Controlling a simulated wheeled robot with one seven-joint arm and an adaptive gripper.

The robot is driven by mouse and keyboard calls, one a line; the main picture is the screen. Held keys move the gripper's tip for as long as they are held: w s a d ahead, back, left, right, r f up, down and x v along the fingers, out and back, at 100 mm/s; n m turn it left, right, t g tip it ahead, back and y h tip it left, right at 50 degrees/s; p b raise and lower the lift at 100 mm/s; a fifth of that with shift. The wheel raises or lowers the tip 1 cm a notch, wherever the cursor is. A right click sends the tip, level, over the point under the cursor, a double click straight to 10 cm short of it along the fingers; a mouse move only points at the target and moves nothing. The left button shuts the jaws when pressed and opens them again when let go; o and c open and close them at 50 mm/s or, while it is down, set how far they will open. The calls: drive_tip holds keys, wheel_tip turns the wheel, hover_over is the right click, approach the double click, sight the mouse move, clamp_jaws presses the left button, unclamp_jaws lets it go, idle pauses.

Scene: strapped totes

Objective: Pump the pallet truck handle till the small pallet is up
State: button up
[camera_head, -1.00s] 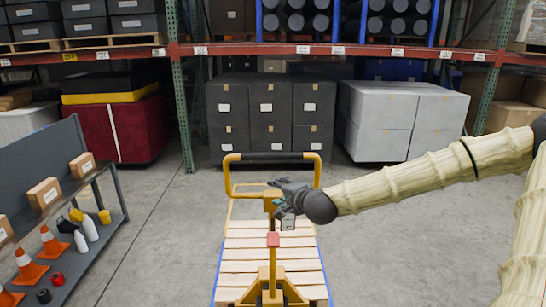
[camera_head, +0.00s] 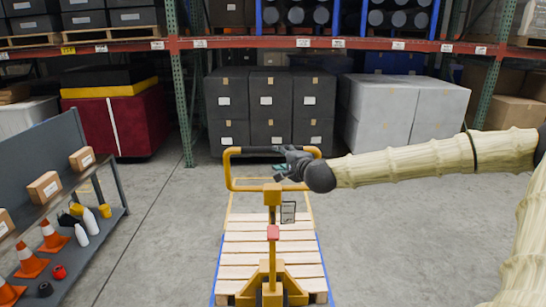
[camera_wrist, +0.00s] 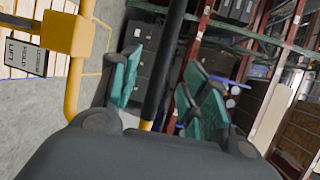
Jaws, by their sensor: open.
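The pallet truck handle is a yellow loop with a black grip bar (camera_head: 262,150) across its top, and it stands upright at the middle of the head view. My gripper (camera_head: 285,165) is just below the bar's right half. In the wrist view the black bar (camera_wrist: 163,70) runs between the teal-padded fingers of my open gripper (camera_wrist: 162,88), with gaps visible at both sides. A small card (camera_wrist: 26,57) reading lift, hold and lower hangs from the yellow frame. The small wooden pallet (camera_head: 245,250) lies beyond the truck's yellow mast; its height off the floor is unclear.
A grey shelf unit (camera_head: 40,160) with cones, boxes and bottles stands at the left. Stacked black boxes (camera_head: 270,112) and white boxes (camera_head: 405,110) stand behind, under an orange rack beam. The grey floor beside the pallet is clear.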

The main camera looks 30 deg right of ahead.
sight(270, 153)
drive_tip(key=shift+p+x, duration=0.6)
drive_tip(key=shift+x, duration=3.1)
